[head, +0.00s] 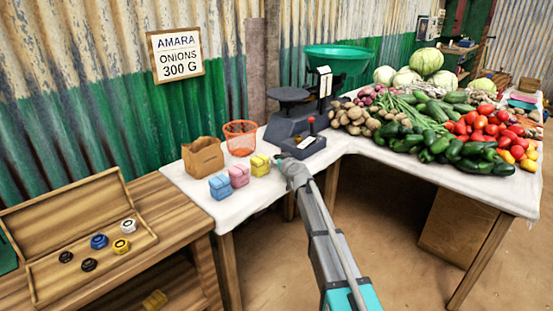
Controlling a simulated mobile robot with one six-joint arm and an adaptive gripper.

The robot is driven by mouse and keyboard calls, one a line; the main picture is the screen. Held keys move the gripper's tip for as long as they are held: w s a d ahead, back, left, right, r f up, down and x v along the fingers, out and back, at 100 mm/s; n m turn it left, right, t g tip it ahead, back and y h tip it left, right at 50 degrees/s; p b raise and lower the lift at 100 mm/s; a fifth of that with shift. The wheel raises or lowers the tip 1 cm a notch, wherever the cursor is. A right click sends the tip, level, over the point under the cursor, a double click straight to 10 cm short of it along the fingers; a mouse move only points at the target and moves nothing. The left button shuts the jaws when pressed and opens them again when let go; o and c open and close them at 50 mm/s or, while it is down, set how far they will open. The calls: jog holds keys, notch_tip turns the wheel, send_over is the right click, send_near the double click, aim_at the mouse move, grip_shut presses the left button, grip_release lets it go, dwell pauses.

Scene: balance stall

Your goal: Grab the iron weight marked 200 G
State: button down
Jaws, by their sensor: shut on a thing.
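My gripper (291,167) is at the front edge of the white-covered stall table, just right of the yellow block and in front of the dark scale. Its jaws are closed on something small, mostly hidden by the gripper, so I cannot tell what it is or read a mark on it. No 200 G mark is legible in view. An open wooden case (45,285) at the lower left holds small round pieces: black (65,257), another black (88,265), blue (98,241), white (128,226) and yellow (121,246). Their marks are too small to read.
The scale (287,118) has a green pan (337,57) and a low dark box with a red knob (311,122). Pink (238,176), blue (220,187) and yellow (260,165) blocks, a paper bag (203,157) and an orange basket (240,138) stand left. Vegetables fill the right.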

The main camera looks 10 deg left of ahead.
jog(key=s+d+r+p, duration=0.8)
jog(key=s+r+p, duration=0.2)
jog(key=s, duration=0.1)
jog(key=shift+d+r, duration=0.25)
jog(key=shift+s, duration=0.1)
dwell(0.6)
